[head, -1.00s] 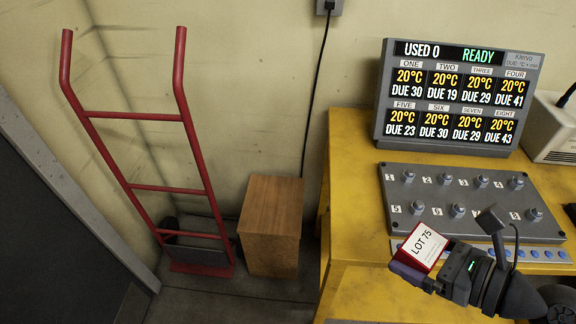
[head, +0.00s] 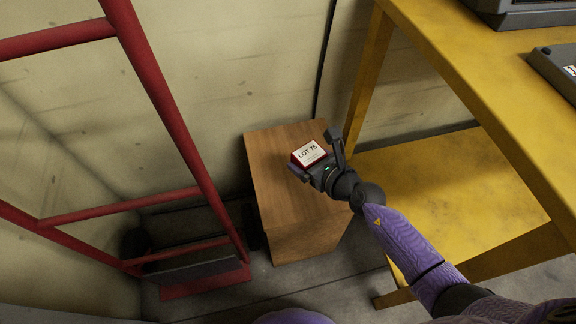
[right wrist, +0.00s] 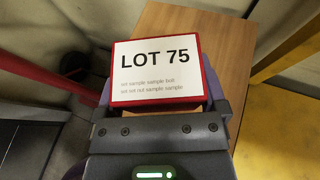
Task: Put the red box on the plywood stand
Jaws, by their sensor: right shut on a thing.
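The red box (head: 308,154) has a white label reading "LOT 75" on top. My right gripper (head: 313,160) is shut on it, and the box also shows between the fingers in the right wrist view (right wrist: 157,72). In the head view the box appears over the top of the plywood stand (head: 275,180), a brown wooden block on the floor. The stand's top also shows beyond the box in the right wrist view (right wrist: 200,30). I cannot tell whether the box touches the stand. My left gripper is not in view.
A red hand truck (head: 165,110) stands to the left of the stand. A yellow bench (head: 490,70) with a lower shelf (head: 450,190) is to the right. A black cable runs down the wall behind the stand. The stand's top is otherwise bare.

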